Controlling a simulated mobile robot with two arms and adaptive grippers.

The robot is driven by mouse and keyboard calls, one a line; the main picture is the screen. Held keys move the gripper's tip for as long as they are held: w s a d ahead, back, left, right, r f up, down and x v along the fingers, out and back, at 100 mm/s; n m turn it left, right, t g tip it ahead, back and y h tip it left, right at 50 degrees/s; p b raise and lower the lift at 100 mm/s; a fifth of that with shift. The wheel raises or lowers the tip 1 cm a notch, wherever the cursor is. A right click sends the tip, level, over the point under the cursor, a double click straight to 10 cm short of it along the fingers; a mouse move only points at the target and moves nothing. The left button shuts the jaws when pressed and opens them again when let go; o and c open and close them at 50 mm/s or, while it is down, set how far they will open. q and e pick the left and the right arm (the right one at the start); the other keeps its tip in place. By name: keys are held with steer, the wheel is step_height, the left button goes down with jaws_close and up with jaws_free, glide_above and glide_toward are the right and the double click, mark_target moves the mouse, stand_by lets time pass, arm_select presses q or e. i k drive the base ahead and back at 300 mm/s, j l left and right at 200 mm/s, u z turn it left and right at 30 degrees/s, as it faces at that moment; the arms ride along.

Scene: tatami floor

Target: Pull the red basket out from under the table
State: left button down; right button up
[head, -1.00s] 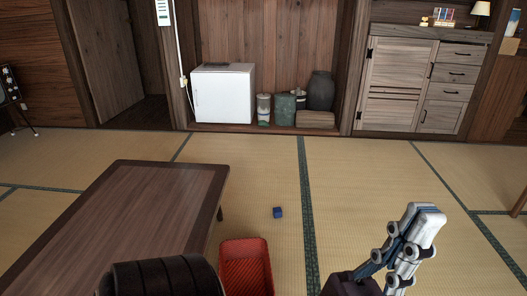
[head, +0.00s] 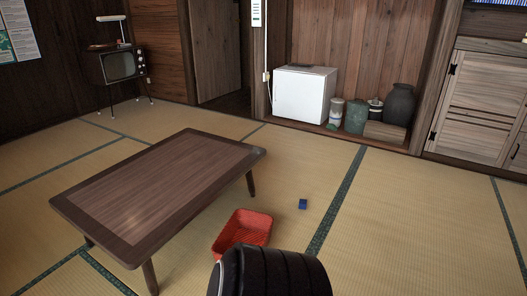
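The red basket (head: 242,231) sits on the tatami floor beside the right long side of the low wooden table (head: 122,243). Most of it shows in the open, clear of the tabletop in this view. Its near right part is hidden behind a black ribbed part of my own arm at the bottom of the head view. The basket looks empty. I see neither gripper, so I cannot tell whether one touches the basket.
A small blue cube (head: 303,204) lies on the floor right of the basket. A white fridge (head: 304,95), several jars and a box stand in the alcove at the back. A TV (head: 124,66) stands at back left. The floor on the right is clear.

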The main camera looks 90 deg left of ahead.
mark_target(249, 226)
steer(key=i+j+u, duration=0.15)
steer(key=i+u, duration=0.15)
steer(key=u, duration=0.15)
steer(key=i+j+u, duration=0.1)
steer(key=i+u, duration=0.2)
steer(key=u, duration=0.15)
steer(key=i+u, duration=0.45)
steer(key=i+l+u, duration=0.2)
steer(key=u, duration=0.25)
steer(key=i+u, duration=0.2)
steer(key=u, duration=0.3)
steer(key=i+u, duration=0.25)
steer(key=u, duration=0.25)
steer(key=i+l+u, duration=0.1)
steer(key=u, duration=0.4)
steer(key=i+l+u, duration=0.2)
steer(key=u, duration=0.3)
steer(key=i+l+u, duration=0.1)
steer(key=u, duration=0.25)
steer(key=i+l+u, duration=0.2)
steer(key=u, duration=0.15)
steer(key=i+l+u, duration=0.2)
steer(key=u, duration=0.15)
steer(key=i+l, duration=0.05)
steer(key=i, duration=0.05)
